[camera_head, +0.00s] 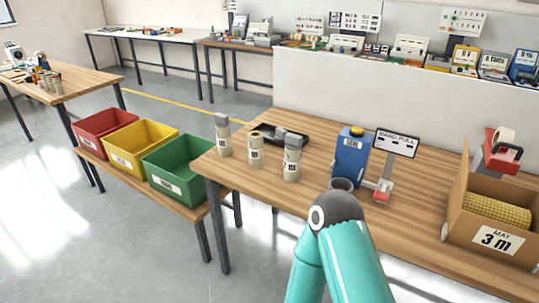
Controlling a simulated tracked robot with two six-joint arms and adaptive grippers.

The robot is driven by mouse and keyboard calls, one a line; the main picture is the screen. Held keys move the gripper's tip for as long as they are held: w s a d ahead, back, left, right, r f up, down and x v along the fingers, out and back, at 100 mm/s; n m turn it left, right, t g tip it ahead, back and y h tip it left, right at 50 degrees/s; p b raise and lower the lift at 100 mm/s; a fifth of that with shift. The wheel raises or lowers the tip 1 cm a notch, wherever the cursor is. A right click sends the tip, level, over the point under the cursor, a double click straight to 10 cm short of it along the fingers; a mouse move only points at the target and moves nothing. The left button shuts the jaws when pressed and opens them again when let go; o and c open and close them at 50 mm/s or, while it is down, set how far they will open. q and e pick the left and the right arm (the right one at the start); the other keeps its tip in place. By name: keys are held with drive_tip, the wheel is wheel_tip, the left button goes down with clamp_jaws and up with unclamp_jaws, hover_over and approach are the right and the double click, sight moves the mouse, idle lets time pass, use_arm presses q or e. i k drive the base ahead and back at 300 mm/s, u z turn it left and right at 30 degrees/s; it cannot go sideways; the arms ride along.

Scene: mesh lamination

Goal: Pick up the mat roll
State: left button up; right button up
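The mat roll (497,213) is a yellow, mesh-textured roll. It lies in an open cardboard box (475,234) at the right end of the wooden table, with its lower part hidden by the box wall. A white label on the box reads "MAT 3 m". A teal arm of mine rises from the bottom centre and bends at a dark joint in front of the table edge, left of the box. Neither of my grippers shows, so I see no gripper at the mat roll.
A blue bottle (351,157) and a "HAND PULL" sign (396,143) stand mid-table. Several labelled canisters and a black tray (279,135) are further left. A red tape dispenser (499,153) stands behind the box. Red, yellow and green bins (181,168) sit on a low bench.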

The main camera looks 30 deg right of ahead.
sight(255, 146)
drive_tip(key=z, duration=0.4)
drive_tip(key=i, duration=0.85)
drive_tip(key=z, duration=0.05)
